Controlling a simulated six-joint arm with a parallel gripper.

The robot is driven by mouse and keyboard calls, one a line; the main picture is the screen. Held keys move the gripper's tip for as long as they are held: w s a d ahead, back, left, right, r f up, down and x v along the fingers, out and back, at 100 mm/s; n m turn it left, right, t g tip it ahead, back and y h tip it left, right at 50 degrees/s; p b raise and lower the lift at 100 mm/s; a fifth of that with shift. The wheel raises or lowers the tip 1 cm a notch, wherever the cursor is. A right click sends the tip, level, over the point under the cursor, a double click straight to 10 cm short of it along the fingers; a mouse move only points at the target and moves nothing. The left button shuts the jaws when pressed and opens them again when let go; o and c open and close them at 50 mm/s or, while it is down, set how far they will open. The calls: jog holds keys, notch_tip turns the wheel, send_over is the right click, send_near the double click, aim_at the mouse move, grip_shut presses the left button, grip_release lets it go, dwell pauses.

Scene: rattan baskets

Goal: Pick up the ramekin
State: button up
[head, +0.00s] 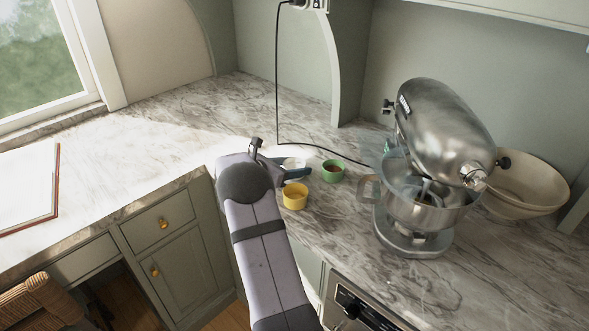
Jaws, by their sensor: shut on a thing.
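Three small cups that look like ramekins stand close together on the marble counter. A white ramekin (293,163) is at the end of my gripper (296,168), partly hidden behind a dark finger. My gripper is shut on it, low over the counter; I cannot tell whether the ramekin touches the surface. A yellow ramekin (294,197) stands just in front of the gripper. A green ramekin (333,171) with something brown inside stands just to its right.
A steel stand mixer (440,130) with a bowl stands to the right. A cream bowl (526,185) is behind it. A black cord (277,80) hangs from the outlet and runs along the counter behind the ramekins. An open book (28,185) lies far left.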

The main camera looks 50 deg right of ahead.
jog(key=s+d+r+m+g+p, duration=0.1)
jog(key=s+r+p, duration=0.2)
jog(key=r, duration=1.1)
jog(key=s+d+r+p, duration=0.2)
jog(key=s+r, duration=0.1)
jog(key=r, duration=1.1)
jog(key=s+a+r+g+p, duration=0.1)
jog(key=s+r+p, duration=0.3)
jog(key=s+r, duration=0.4)
jog(key=s+a+r+m+g+p, duration=0.1)
jog(key=s+a+m+g+p, duration=0.15)
jog(key=s, duration=0.55)
jog(key=s+a+f+m+g+y+b, duration=0.1)
jog(key=s+a+f+m, duration=0.1)
jog(key=s+a+f, duration=0.3)
jog(key=s+f, duration=0.3)
jog(key=shift+s+a+g+y, duration=0.25)
jog(key=shift+s+g+y, duration=0.05)
jog(key=shift+g, duration=0.05)
jog(key=shift+n+g+p, duration=0.3)
jog(key=shift+n+p, duration=0.15)
jog(key=shift+p, duration=0.45)
